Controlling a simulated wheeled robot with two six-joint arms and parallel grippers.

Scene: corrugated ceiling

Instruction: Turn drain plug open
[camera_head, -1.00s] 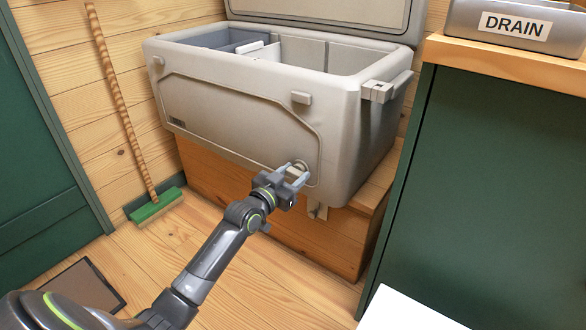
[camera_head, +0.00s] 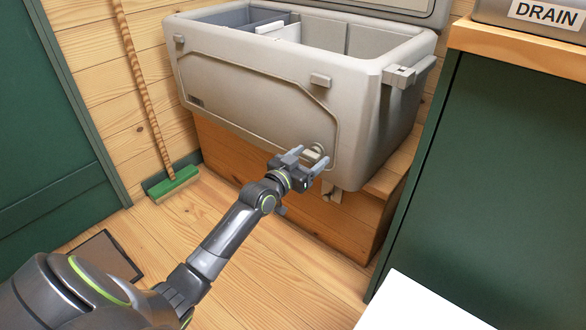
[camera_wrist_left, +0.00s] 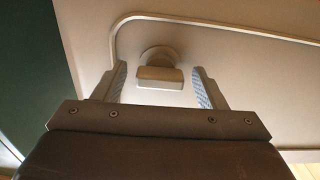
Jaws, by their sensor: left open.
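The drain plug (camera_head: 315,153) is a small grey-beige knob low on the front of the large grey cooler (camera_head: 250,98), near its right corner. In the left wrist view the plug (camera_wrist_left: 160,74) has a round base and a flat tab lying crosswise. My left gripper (camera_head: 309,158) is open right at the plug. In the left wrist view its two fingers (camera_wrist_left: 161,82) stand either side of the tab, with a gap on both sides. I cannot tell how far the tab reaches in between them. My right gripper is not in view.
The cooler rests on a wooden base (camera_head: 240,160), with a small bracket (camera_head: 332,192) below the plug. A broom (camera_head: 172,183) leans at the left wall.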

